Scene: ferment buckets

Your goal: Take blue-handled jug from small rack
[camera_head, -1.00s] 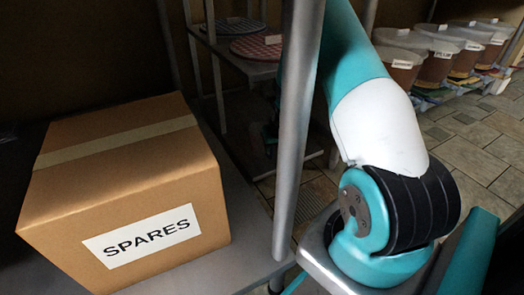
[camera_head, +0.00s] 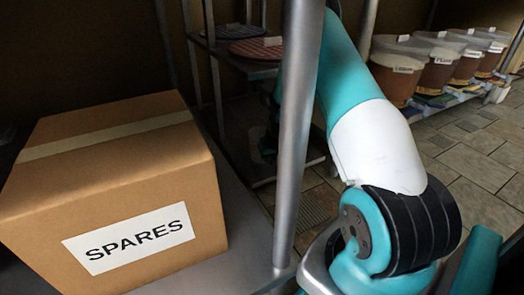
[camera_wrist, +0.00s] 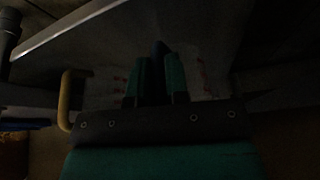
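The wrist view is very dark. My gripper (camera_wrist: 160,62) has two green fingers, nearly parallel, with a narrow gap. A dark blue piece (camera_wrist: 160,47), probably the jug's blue handle, shows at the gap and just past the fingertips. Whether the fingers press on it cannot be told. Behind the fingers is a pale surface with red marks (camera_wrist: 201,72), which looks like a jug's side. A yellow handle (camera_wrist: 66,100) stands left of my gripper.
A cardboard box marked SPARES (camera_head: 115,190) stands on a grey shelf (camera_head: 250,235), beside a metal post (camera_head: 297,140). Lidded brown buckets (camera_head: 436,75) stand on a low rack at the back right. The tiled floor (camera_head: 480,150) there is clear.

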